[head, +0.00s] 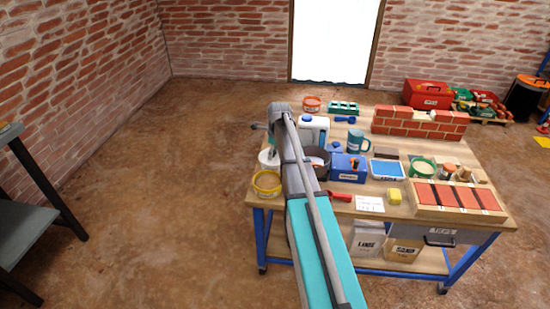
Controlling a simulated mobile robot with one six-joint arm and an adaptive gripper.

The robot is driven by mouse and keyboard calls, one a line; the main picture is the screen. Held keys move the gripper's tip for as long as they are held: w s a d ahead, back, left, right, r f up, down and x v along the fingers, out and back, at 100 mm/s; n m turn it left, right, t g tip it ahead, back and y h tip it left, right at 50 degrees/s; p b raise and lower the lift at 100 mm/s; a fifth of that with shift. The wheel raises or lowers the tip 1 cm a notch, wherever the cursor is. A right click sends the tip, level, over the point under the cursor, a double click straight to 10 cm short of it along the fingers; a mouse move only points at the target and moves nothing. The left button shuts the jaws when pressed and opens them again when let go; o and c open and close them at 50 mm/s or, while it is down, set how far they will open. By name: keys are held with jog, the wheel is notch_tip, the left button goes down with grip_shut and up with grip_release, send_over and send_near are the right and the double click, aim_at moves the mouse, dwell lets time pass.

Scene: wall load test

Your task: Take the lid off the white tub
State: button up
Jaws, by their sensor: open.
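The white tub (264,160) stands at the left edge of the wooden workbench (385,203), behind a yellow tub. My arm and gripper cover part of it, and its lid cannot be told apart at this size. My gripper (271,150) is small and dark in the head view, pointing down at the tub from above. It is open, with nothing seen in it. Whether the fingers touch the tub cannot be told.
The yellow tub (267,184) stands just in front. A white jug (314,129), dark bucket (316,160), and blue box (348,168) stand to the right. A low brick wall (420,123) stands at the back right. The floor left of the bench is clear.

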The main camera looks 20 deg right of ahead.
jog(key=shift+c, duration=0.2)
grip_shut()
dwell(0.4)
jog(key=shift+r, duration=0.1)
notch_tip(320, 180, up, 2)
jog(key=p, duration=0.2)
jog(key=shift+r+p, duration=0.25)
jog(key=shift+p, duration=0.1)
jog(key=s+a+r+p, duration=0.1)
jog(key=s+r+p, duration=0.9)
jog(key=s, duration=0.4)
jog(key=shift+a+r, duration=0.15)
jog(key=shift+a, duration=0.05)
